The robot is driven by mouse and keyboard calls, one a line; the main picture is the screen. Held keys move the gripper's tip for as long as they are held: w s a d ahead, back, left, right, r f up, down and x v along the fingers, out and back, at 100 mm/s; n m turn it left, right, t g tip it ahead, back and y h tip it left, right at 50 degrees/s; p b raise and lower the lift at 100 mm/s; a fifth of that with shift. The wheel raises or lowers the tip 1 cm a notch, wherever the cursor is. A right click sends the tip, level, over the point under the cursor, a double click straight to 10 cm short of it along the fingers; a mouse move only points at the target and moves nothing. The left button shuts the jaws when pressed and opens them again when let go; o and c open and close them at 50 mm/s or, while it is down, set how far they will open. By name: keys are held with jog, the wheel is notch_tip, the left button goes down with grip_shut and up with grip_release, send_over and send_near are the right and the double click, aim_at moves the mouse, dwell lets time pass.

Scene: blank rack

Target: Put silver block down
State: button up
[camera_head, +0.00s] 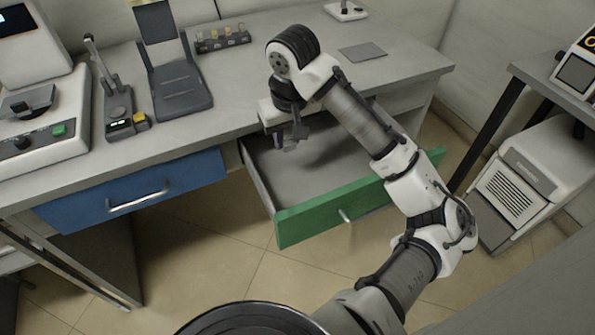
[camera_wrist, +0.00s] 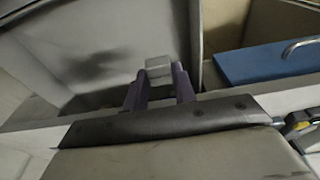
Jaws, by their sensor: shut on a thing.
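The silver block (camera_wrist: 158,68) is a small grey cube between the two purple-grey fingertips of my gripper (camera_wrist: 159,84) in the wrist view. My gripper is shut on it. In the head view my gripper (camera_head: 287,139) points down over the back left part of the open green-fronted drawer (camera_head: 330,208), near the counter's front edge. The block is too small and dark there to make out clearly. The drawer's grey inside looks empty where it shows; my arm covers part of its right side.
A shut blue drawer (camera_head: 135,190) with a bar handle is to the left. On the counter (camera_head: 225,115) stand a dark folding stand (camera_head: 178,88), a small rack (camera_head: 222,39), a balance (camera_head: 45,130) and a flat grey plate (camera_head: 362,52). A white machine (camera_head: 535,170) is at right.

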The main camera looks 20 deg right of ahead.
aim_at(289, 186)
notch_tip(289, 186, down, 14)
jog(key=shift+f+b, duration=0.2)
jog(key=shift+b, duration=0.6)
jog(key=shift+f, duration=0.1)
jog(key=o, duration=0.6)
jog(key=shift+f, duration=0.1)
jog(key=o, duration=0.5)
jog(key=shift+c, duration=0.2)
notch_tip(289, 186, up, 12)
jog(key=s+p, duration=0.1)
jog(key=s, duration=0.1)
jog(key=shift+p, duration=0.3)
